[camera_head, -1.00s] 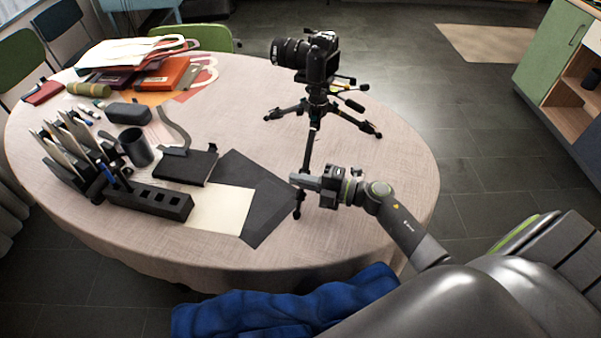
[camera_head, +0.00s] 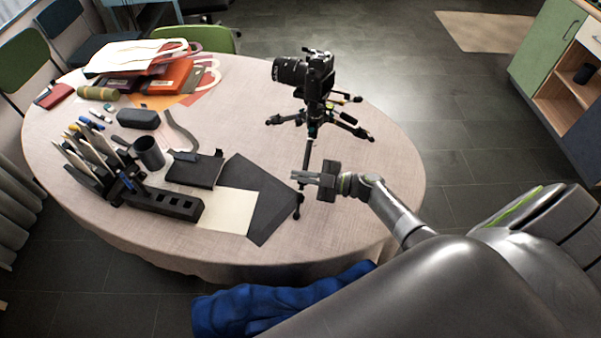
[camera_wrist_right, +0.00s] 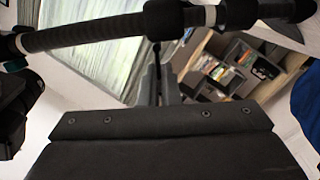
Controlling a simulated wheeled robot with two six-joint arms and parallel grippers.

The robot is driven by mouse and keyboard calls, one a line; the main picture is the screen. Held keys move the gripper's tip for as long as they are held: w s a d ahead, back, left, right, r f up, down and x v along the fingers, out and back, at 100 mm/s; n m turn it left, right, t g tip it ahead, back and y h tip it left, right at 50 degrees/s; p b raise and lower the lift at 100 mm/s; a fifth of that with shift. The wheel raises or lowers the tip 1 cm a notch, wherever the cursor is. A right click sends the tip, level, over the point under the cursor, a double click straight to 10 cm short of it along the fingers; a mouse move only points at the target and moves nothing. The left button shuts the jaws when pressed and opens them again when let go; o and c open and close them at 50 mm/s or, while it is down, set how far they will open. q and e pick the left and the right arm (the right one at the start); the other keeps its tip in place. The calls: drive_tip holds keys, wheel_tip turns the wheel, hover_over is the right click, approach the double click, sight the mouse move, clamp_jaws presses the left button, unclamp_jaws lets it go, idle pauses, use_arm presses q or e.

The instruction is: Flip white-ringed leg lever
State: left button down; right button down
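A black camera (camera_head: 304,74) stands on a small black tripod (camera_head: 312,122) with spread legs on the table. One leg (camera_head: 308,152) points towards me, and its foot (camera_head: 298,206) rests near the table's front edge. My right gripper (camera_head: 301,177) is at this leg above the foot and hides part of it. In the right wrist view the leg (camera_wrist_right: 85,32) crosses the top, with a white ring (camera_wrist_right: 210,15) beside a thick black collar (camera_wrist_right: 170,18). My gripper's two fingers (camera_wrist_right: 160,92) point at the collar, close together, with a thin dark piece between their tips. Contact is unclear. My left gripper is out of view.
A black sheet and a cream sheet (camera_head: 228,212) lie left of my gripper. A black organizer (camera_head: 165,203), a mug (camera_head: 148,153) and bags (camera_head: 140,58) fill the table's left. A blue cloth item (camera_head: 262,300) is below the front edge. The table right of the leg is clear.

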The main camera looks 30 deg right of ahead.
drive_tip(key=shift+w+d+r+m+p, duration=0.2)
drive_tip(key=shift+m+p, duration=0.25)
drive_tip(key=shift+m, duration=0.25)
drive_tip(key=c, duration=1.9)
unclamp_jaws()
drive_tip(key=shift+c, duration=0.2)
drive_tip(key=shift+f, duration=0.1)
drive_tip(key=b+v, duration=0.4)
drive_tip(key=v, duration=1.3)
drive_tip(key=shift+d, duration=0.2)
drive_tip(key=shift+s+d, duration=0.1)
drive_tip(key=shift+s, duration=0.05)
